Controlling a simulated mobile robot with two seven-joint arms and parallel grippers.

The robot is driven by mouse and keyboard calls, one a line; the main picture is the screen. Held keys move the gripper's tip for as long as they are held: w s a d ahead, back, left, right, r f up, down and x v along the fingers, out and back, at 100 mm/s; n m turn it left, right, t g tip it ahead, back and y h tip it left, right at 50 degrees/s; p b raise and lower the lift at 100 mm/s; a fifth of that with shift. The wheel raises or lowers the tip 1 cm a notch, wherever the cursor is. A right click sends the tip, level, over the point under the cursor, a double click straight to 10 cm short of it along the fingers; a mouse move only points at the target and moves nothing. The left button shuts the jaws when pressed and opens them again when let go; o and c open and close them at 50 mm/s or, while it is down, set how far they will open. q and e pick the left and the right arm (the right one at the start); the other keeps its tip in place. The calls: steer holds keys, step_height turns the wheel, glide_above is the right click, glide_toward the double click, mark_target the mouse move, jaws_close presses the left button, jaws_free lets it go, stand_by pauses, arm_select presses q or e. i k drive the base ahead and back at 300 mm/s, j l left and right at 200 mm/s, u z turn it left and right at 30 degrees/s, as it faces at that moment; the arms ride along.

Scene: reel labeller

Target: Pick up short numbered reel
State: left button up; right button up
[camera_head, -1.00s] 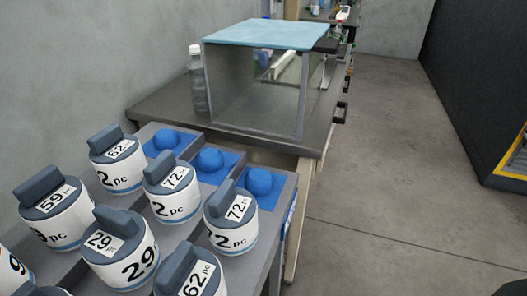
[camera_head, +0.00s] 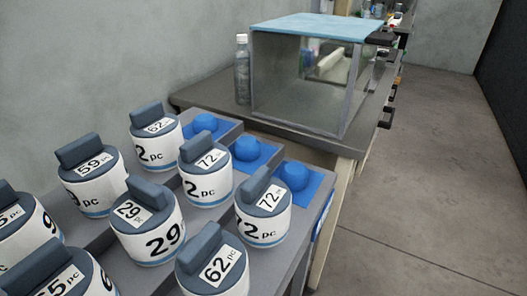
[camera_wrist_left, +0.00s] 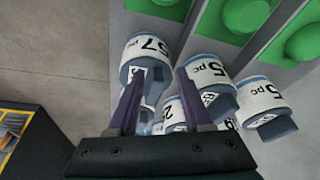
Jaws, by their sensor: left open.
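Several short white reels with grey block handles on top and printed numbers stand in rows on a grey stepped rack. In the head view they include a reel marked 59 (camera_head: 93,189), a reel marked 29 (camera_head: 150,236), a reel marked 72 (camera_head: 263,222) and a reel marked 62 (camera_head: 214,276). My left gripper (camera_wrist_left: 158,75) shows only in the wrist view. It is open and empty, above several reels. A reel marked 57 (camera_wrist_left: 146,48) is beyond and partly between its fingers. Another reel (camera_wrist_left: 207,74) is by the right finger, which partly covers it.
Blue round knobs (camera_head: 247,149) sit in the rack's far slots; green knobs (camera_wrist_left: 245,14) show in the wrist view. A glass-sided box with a light blue top (camera_head: 315,27) and a bottle (camera_head: 242,75) stand on the bench behind. The floor at right is clear.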

mark_target(262, 203)
steer(key=i+l+u, duration=0.15)
steer(key=u, duration=0.35)
steer(key=l+u, duration=0.5)
steer(key=i+l+u, duration=0.1)
steer(key=l+u, duration=0.15)
steer(key=u, duration=0.2)
steer(key=l+u, duration=0.3)
steer(key=u, duration=0.2)
steer(key=l+u, duration=0.3)
steer(key=u, duration=0.2)
steer(key=k, duration=0.05)
